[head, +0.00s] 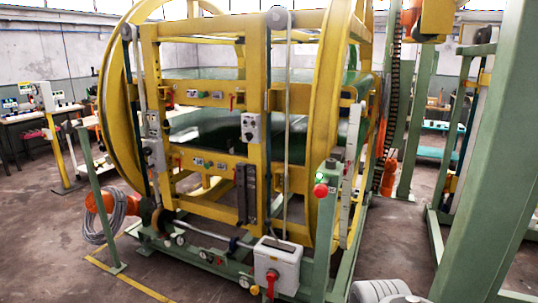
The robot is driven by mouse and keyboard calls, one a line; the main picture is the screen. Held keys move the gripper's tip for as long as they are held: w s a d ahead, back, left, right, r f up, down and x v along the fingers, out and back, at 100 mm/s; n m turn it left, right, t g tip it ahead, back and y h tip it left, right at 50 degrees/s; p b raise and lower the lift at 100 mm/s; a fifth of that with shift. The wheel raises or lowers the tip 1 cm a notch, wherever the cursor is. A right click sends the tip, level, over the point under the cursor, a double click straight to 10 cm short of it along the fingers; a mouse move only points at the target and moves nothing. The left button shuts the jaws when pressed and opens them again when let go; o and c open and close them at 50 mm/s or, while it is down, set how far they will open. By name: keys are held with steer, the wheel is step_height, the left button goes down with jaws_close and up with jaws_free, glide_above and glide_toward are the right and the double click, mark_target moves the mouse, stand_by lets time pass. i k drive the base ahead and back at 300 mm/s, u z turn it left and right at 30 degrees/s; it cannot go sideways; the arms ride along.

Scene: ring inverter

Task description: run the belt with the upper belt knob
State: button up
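The ring inverter (152,82) stands in the middle of the head view, with large yellow rings and a yellow frame. A dark green upper belt (205,73) and a green lower belt (200,127) run across inside it. A small grey control box (250,127) with dark knobs is mounted on the front upright, between the belt levels. The knobs are too small to read, so I cannot tell which is the upper belt knob. My gripper is not in view; a grey rounded part of my own body shows at the bottom right.
A grey box (277,258) with a red switch sits low at the front. A green post (325,225) carries a red button (320,190). A large green column (480,160) stands at the right. A thin green post (97,200) and cable coil (104,217) stand left. Floor is free in front-left.

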mark_target(92, 92)
steer(key=u, duration=0.5)
steer(key=i, duration=0.5)
steer(key=u, duration=1.3)
steer(key=i, duration=0.7)
steer(key=u, duration=0.7)
steer(key=i, duration=1.2)
steer(key=z, duration=0.6)
steer(key=i, duration=1.15)
steer(key=z, duration=1.05)
steer(key=i, duration=0.25)
steer(key=z, duration=0.15)
